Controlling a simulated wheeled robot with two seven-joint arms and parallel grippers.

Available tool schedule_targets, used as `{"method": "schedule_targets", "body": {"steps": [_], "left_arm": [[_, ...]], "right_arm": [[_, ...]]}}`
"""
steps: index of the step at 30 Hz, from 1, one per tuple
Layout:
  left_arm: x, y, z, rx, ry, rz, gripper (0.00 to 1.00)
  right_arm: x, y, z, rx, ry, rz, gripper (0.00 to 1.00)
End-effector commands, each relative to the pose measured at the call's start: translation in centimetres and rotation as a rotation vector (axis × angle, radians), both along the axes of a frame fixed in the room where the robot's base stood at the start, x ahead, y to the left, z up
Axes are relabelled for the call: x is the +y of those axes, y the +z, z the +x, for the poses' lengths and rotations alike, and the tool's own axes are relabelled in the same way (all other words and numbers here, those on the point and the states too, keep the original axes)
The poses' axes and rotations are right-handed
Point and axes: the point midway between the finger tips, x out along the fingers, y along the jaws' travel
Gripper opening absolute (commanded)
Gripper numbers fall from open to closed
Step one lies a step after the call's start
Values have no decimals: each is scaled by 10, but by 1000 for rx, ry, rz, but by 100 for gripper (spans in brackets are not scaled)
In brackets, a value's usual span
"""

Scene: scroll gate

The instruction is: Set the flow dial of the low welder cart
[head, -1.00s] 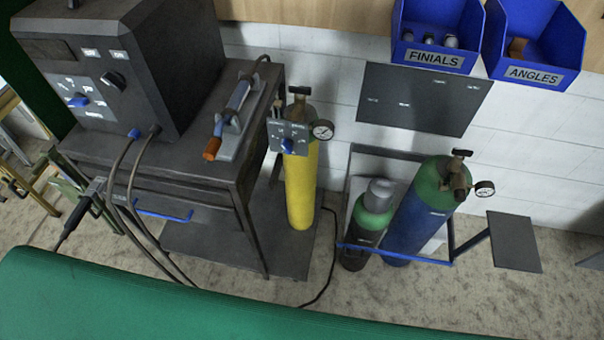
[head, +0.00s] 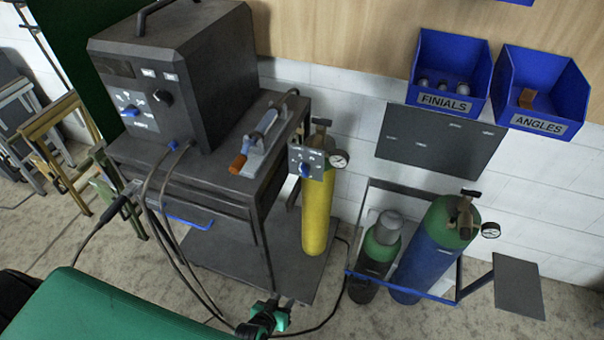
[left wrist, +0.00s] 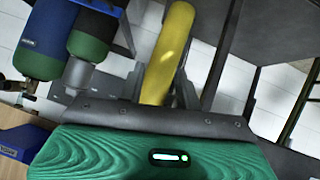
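The welder cart (head: 200,166) stands left of centre in the head view, with a dark welder box on top. A small grey panel with a blue dial (head: 305,168) is at the neck of the yellow cylinder (head: 317,215), on the cart's right side. The welder box front carries another blue dial (head: 130,111). My left gripper (head: 279,303) is low in the head view, below and in front of the yellow cylinder, apart from the dials. In the left wrist view its fingers (left wrist: 162,82) look parted, with the yellow cylinder beyond. My right gripper is not in view.
A torch in a holder (head: 262,140) lies on the cart top. Hoses hang down the cart's front. Blue and green cylinders (head: 430,255) stand in a rack to the right. Blue bins (head: 450,85) hang on the wall. Sawhorse-like stands (head: 50,130) are at the left.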

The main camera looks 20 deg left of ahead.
Motion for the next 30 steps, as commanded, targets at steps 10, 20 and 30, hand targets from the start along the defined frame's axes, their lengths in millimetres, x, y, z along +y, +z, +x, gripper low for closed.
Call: {"method": "schedule_targets", "body": {"steps": [10,20,30], "left_arm": [[10,268,102,-503,168,-194,34],[20,337,115,-630,211,-245,34],[18,338,166,-629,209,-243,34]], "right_arm": [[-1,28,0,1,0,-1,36],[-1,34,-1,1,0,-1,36],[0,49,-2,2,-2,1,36]]}}
